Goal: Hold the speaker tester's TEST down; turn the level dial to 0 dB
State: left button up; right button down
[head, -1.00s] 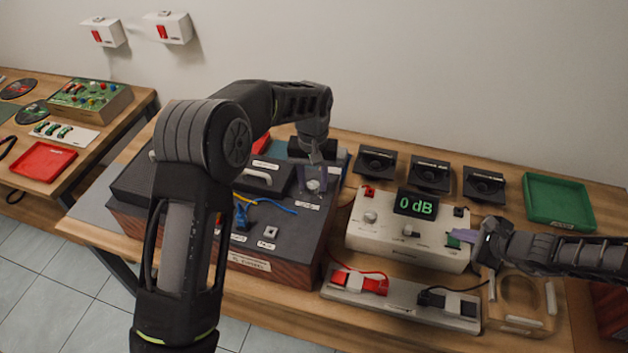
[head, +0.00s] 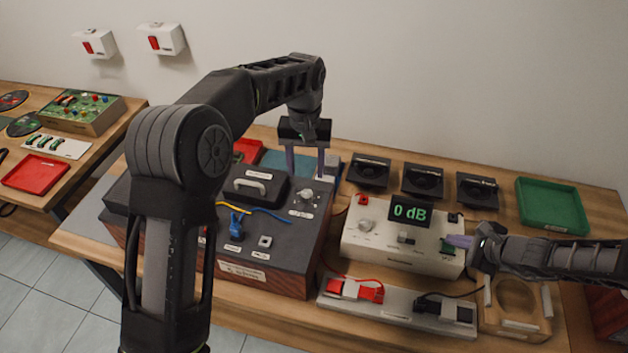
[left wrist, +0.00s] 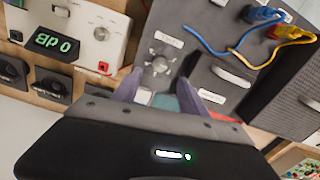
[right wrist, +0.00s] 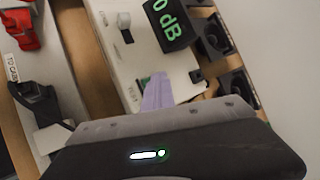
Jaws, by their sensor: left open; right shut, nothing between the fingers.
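The white speaker tester (head: 385,245) stands on the bench, and its display (head: 409,213) reads 0 dB. My right gripper (head: 458,241) is shut, its fingertips at the green TEST control (head: 446,246) on the tester's right side. In the right wrist view the closed fingers (right wrist: 157,94) partly cover that control; how far it is pressed cannot be told. A silver dial (head: 306,195) sits on the dark box (head: 270,265) and also shows in the left wrist view (left wrist: 159,65). My left gripper (head: 305,168) is open and empty, above and behind this dial, apart from it.
Several black speakers (head: 423,181) and a green tray (head: 552,205) stand behind the tester. A panel with red and black clamps (head: 395,312) lies in front, beside a wooden fixture (head: 515,305). A handle (head: 249,184) and blue and yellow cables (head: 270,213) occupy the dark box's top.

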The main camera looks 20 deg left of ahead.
pick_arm(q)
notch_tip(320, 180, up, 4)
jog(key=shift+f, duration=0.1)
pick_arm(e)
jog(key=shift+r, duration=0.1)
dwell(1.9)
jog(key=shift+r, duration=0.85)
notch_tip(320, 180, up, 5)
jog(key=shift+r, duration=0.1)
dwell(0.3)
pick_arm(q)
jog(key=shift+f, duration=0.1)
pick_arm(e)
jog(key=shift+d, duration=0.1)
dwell(0.3)
